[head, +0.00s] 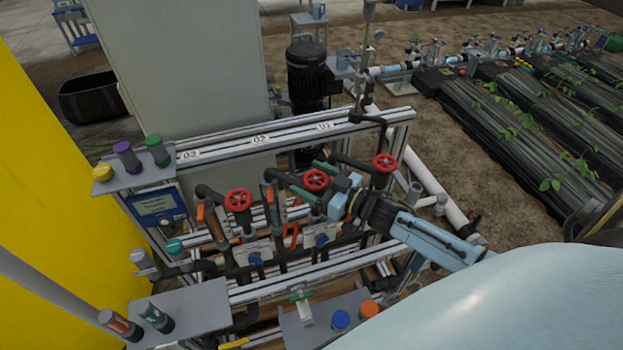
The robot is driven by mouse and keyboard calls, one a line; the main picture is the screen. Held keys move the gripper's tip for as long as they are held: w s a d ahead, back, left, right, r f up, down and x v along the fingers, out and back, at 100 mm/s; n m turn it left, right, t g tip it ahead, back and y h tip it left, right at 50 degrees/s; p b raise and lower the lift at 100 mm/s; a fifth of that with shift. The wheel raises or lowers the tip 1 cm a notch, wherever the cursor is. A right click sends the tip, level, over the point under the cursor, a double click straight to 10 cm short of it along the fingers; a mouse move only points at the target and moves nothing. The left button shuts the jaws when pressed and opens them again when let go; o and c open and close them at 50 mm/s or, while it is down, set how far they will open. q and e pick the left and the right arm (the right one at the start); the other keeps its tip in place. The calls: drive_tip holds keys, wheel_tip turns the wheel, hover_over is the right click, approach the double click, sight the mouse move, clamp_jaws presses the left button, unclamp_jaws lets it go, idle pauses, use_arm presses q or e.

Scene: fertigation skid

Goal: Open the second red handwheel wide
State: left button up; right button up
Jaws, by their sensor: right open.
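Three red handwheels stand in a row on the pipe skid, under the labels 03, 02 and 01 from left to right. The middle handwheel (316,180) is the second one. My right gripper (311,180) reaches in from the right. Its two green fingers are open, one on the far side and one on the near side of the middle wheel. I cannot tell whether they touch the rim. The left handwheel (238,200) and the right handwheel (385,162) are clear of the gripper. My left gripper is out of view.
Orange lever handles (201,214) and black pipes crowd the skid around the wheels. A white-grey frame rail (228,148) runs behind. A grey shelf (182,309) with capped bottles is at the front left. A yellow surface (70,190) fills the left side.

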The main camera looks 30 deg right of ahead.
drive_tip(key=shift+w, duration=0.1)
drive_tip(key=c, duration=1)
drive_tip(key=shift+a+n+g+y, duration=0.1)
drive_tip(key=shift+n+g+y, duration=0.65)
drive_tip(key=shift+y, duration=0.35)
drive_tip(key=o, duration=1)
drive_tip(key=v, duration=1.3)
drive_tip(key=shift+s, duration=0.25)
